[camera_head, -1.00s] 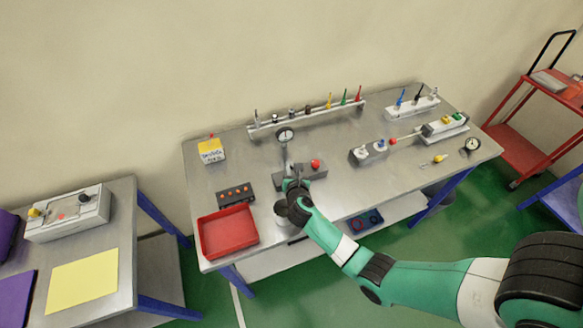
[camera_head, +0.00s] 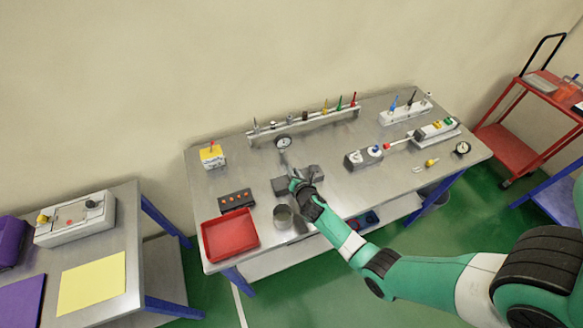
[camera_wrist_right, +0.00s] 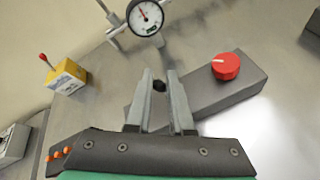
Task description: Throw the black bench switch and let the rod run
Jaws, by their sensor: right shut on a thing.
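A dark grey bench block (camera_head: 281,187) lies on the steel table, and it also shows in the right wrist view (camera_wrist_right: 225,93). My right gripper (camera_head: 296,181) is down at this block. In the right wrist view its two grey fingers (camera_wrist_right: 159,84) are shut on a small black switch (camera_wrist_right: 159,86) near the block's left part. A red knob (camera_wrist_right: 226,66) sits on the block to the right of the fingers; I cannot make it out in the head view. A thin rod with a red tip (camera_head: 387,147) extends from the white cylinder unit (camera_head: 436,131) at right. My left gripper is not in view.
A round dial gauge (camera_head: 283,142) on a stand is just behind the block. A grey valve block (camera_head: 356,161) stands to the right.

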